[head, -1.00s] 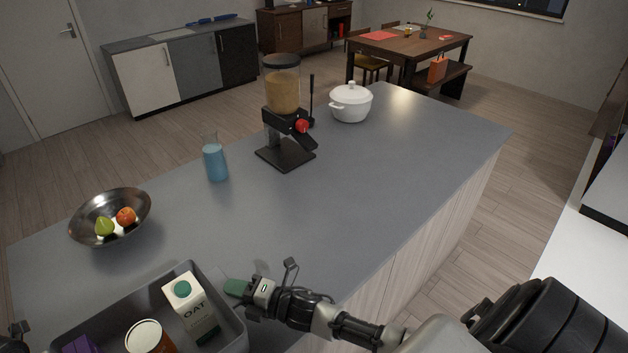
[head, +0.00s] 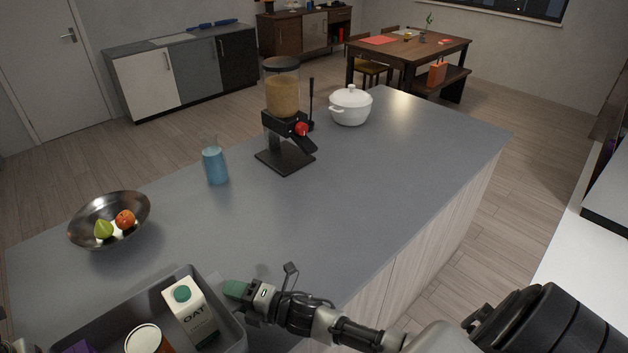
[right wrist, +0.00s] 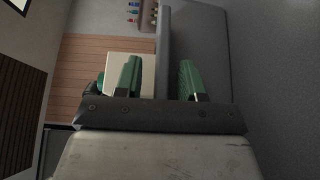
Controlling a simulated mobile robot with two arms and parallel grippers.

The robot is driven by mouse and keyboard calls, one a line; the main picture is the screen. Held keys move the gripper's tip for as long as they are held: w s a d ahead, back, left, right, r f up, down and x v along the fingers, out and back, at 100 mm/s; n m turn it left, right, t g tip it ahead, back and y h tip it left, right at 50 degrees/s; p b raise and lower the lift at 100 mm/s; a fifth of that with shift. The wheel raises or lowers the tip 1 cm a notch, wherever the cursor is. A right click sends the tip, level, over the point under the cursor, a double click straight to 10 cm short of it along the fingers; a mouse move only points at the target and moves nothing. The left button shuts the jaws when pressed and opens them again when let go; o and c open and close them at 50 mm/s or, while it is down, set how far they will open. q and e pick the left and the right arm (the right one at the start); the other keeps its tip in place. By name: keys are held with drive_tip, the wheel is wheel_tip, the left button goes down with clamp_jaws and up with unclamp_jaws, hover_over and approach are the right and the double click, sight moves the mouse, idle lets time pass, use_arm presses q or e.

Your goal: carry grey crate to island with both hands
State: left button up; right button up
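The grey crate (head: 128,304) is at the lower left of the head view, over the near left part of the island (head: 330,205). Its near side is cut off by the frame, and I cannot tell whether its base rests on the top. An oat carton (head: 190,315), a can with a white top (head: 146,340) and a purple item (head: 80,347) are in it. My right gripper (head: 238,290) is at the crate's right wall. In the right wrist view its green fingers (right wrist: 160,80) stand apart on either side of a grey wall, with gaps showing. Only a sliver of my left arm shows at the left edge.
On the island are a metal bowl of fruit (head: 80,228), a blue-filled carafe (head: 215,166), a dispenser (head: 284,100) and a white pot (head: 351,105). The island's middle and right are clear. A dining table (head: 440,47) stands far behind.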

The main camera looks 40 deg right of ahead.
drive_tip(key=shift+s+d, duration=0.15)
drive_tip(key=v, duration=1.1)
drive_tip(key=shift+s+d, duration=0.15)
drive_tip(key=shift+s, duration=0.1)
use_arm(q)
wheel_tip(320, 180, up, 5)
drive_tip(key=shift+r, duration=0.15)
